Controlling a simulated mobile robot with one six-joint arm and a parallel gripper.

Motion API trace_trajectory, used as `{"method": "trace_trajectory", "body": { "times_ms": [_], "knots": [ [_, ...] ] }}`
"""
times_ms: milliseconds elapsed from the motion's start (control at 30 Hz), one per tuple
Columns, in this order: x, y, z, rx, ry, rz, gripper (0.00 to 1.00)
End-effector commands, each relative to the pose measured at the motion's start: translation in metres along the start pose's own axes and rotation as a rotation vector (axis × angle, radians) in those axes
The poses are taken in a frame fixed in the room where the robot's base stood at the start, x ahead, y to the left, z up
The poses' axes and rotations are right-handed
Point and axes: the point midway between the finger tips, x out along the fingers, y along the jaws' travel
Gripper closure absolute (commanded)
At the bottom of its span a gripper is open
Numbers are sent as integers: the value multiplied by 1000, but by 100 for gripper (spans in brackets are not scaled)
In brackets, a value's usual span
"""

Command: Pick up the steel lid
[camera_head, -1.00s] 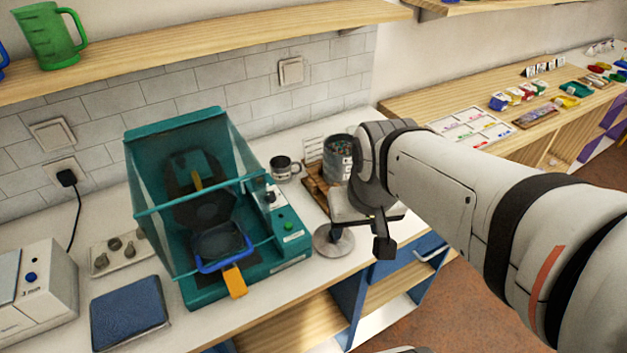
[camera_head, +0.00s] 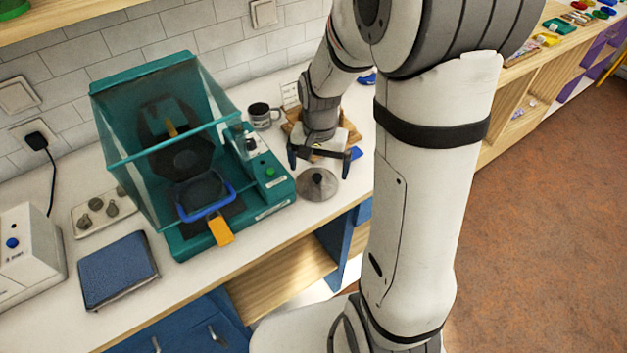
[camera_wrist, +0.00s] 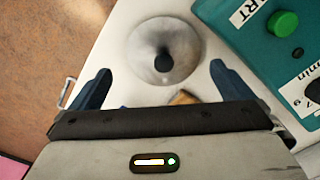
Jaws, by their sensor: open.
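The steel lid (camera_head: 318,184) is a round grey disc with a dark knob, lying flat on the white counter near its front edge, right of the teal machine. In the wrist view the lid (camera_wrist: 163,52) is at top centre, with its knob near the middle. My gripper (camera_head: 319,172) is open and empty, just behind and above the lid in the head view. In the wrist view the two dark fingers of my gripper (camera_wrist: 160,82) stand wide apart, one at each side below the lid. They do not appear to touch it.
The teal machine (camera_head: 270,198) with a clear hood stands close to the left of the lid. A mug (camera_head: 262,116) is behind. A wooden board (camera_head: 293,133) lies partly hidden behind my gripper. A blue pad (camera_head: 118,270) lies further left. The counter's front edge is close to the lid.

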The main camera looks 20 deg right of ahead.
Motion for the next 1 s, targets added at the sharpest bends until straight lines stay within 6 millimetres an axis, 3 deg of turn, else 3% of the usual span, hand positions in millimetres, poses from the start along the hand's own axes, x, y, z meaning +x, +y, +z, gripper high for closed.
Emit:
{"method": "trace_trajectory", "body": {
  "times_ms": [300,633,1000],
  "knots": [
    [41,-3,-3,0,-3,1,0],
    [48,-3,-3,0,1,-1,0],
    [48,-3,-3,1,0,0,30]
  ]
}}
